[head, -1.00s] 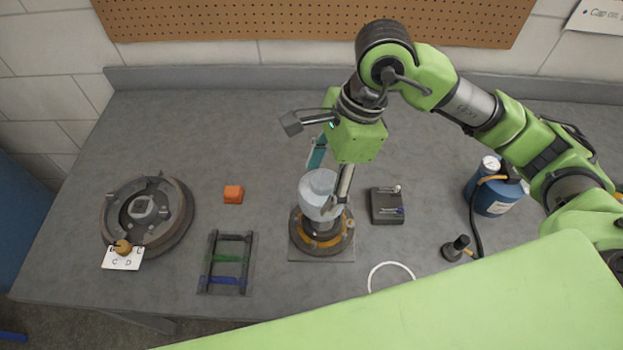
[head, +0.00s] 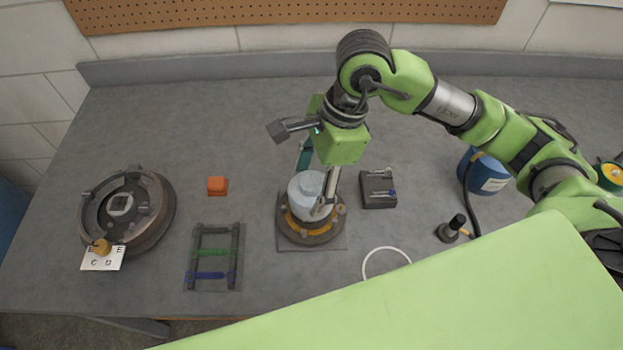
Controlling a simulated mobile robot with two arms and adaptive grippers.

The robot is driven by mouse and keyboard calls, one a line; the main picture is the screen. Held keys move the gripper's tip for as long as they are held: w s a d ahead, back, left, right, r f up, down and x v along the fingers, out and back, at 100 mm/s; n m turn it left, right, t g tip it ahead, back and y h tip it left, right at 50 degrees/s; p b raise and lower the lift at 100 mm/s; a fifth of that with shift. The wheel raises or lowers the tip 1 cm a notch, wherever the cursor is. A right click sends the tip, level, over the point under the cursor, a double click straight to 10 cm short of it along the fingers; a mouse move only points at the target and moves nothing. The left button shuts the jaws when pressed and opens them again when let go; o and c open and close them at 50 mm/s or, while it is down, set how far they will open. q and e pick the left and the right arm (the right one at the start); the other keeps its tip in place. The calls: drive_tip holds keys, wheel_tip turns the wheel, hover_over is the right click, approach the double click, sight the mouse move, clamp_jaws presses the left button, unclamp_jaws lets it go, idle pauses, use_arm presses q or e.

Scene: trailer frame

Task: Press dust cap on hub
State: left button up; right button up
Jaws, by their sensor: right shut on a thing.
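The dust cap (head: 306,187) is a pale grey cylinder. It is over the middle of the hub (head: 290,230), a dark round piece with an orange-yellow ring on a square plate. From this angle I cannot tell whether the cap is fully seated or just resting on the hub. My right gripper (head: 318,190) comes down from above and is shut on the cap, one finger showing along its right side. The far finger is partly hidden behind the cap. My left gripper is not in view.
A brake drum (head: 165,215) stands at left with a lettered card (head: 102,258) before it. An orange block (head: 217,185), a dark rack (head: 213,282), a small dark tray (head: 378,200), a white ring (head: 386,251), a black-handled tool (head: 452,229) and a blue canister (head: 478,180) surround the hub.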

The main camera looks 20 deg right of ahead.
drive_tip(key=shift+b, duration=0.35)
idle(1.1)
drive_tip(key=shift+f+b, duration=0.25)
drive_tip(key=shift+b, duration=1.05)
idle(1.3)
idle(0.4)
drive_tip(key=o, duration=1.7)
drive_tip(key=shift+r+p, duration=1.75)
drive_tip(key=shift+r, duration=1.8)
clamp_jaws()
